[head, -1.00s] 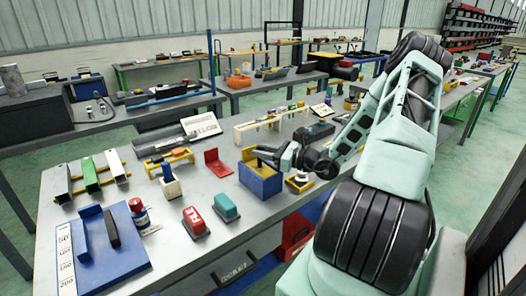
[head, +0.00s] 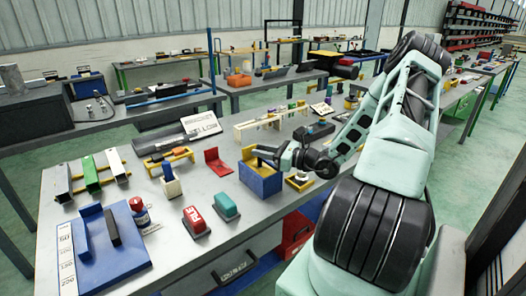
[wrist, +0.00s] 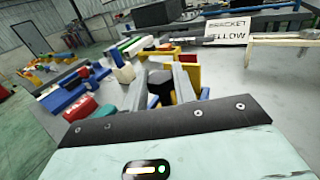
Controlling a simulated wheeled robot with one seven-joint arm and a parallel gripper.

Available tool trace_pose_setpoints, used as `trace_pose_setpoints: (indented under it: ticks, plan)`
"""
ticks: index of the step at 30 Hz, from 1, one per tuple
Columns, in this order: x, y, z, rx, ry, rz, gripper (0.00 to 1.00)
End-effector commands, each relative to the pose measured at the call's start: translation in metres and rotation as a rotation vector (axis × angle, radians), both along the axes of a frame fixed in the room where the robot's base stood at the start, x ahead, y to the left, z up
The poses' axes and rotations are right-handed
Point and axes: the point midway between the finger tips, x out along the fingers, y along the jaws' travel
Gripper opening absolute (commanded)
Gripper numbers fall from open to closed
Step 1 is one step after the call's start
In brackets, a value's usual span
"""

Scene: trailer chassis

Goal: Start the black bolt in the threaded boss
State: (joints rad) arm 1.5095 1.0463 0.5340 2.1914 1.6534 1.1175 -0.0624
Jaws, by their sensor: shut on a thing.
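My gripper (head: 264,156) is over a blue box (head: 262,186) with a yellow upright plate at its back left, near the table's front edge. In the wrist view a black bolt head (wrist: 159,82) shows between the grey fingers (wrist: 160,92), and my gripper is shut on it. The bolt's lower part is hidden. The yellow plate (wrist: 192,73) stands close beyond the fingers. I cannot make out the threaded boss, or whether the bolt touches anything below.
A red bracket (head: 217,162), a green block (head: 226,206) and a red block (head: 196,220) lie to the left.

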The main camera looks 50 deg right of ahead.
Motion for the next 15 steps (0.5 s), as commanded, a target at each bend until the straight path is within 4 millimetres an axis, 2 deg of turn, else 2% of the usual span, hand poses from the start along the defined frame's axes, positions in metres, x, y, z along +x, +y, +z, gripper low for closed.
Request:
trace_pose_setpoints:
  ticks: [15]
  plan:
    - [0.0,0.0,-0.013,0.0,-0.001,0.0,0.04]
